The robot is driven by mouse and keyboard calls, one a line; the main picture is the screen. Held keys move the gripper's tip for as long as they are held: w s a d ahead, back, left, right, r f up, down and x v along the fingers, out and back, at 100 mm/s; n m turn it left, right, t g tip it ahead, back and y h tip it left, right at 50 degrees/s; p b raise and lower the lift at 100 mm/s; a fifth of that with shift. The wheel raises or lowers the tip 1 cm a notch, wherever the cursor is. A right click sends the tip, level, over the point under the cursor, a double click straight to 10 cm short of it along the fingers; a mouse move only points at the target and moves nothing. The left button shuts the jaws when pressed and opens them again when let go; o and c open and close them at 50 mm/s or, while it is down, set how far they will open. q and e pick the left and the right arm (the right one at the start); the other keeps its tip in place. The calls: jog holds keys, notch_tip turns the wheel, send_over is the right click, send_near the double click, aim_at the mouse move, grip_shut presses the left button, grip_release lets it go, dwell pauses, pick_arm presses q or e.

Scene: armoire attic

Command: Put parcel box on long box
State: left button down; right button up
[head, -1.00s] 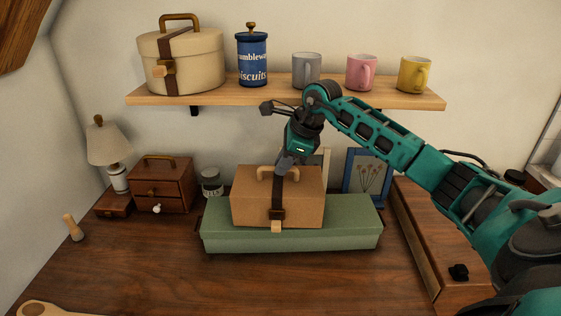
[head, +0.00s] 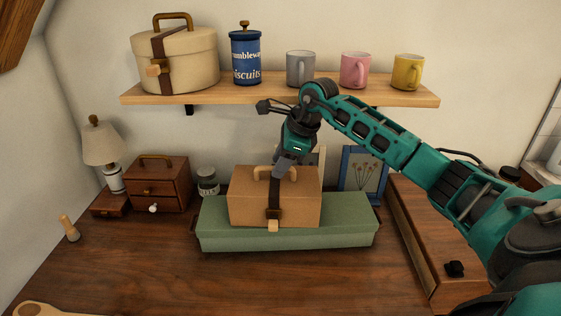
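The parcel box (head: 248,203), tan with a dark strap and a brown top handle, sits upright on the green long box (head: 347,225), a little left of its middle. The long box lies on the wooden desk. My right gripper (head: 281,172) points down at the parcel box's handle and covers part of it. The fingers overlap the handle in the view, and whether they grip it is hidden. My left gripper is out of view.
A shelf (head: 255,93) above holds a round cream box (head: 195,62), a blue biscuit tin (head: 245,58) and mugs. A small drawer chest (head: 160,185) and lamp stand left, a framed picture (head: 364,172) behind. The front desk (head: 270,285) is clear.

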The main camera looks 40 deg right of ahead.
jog(key=v, duration=1.2)
jog(key=shift+w, duration=0.1)
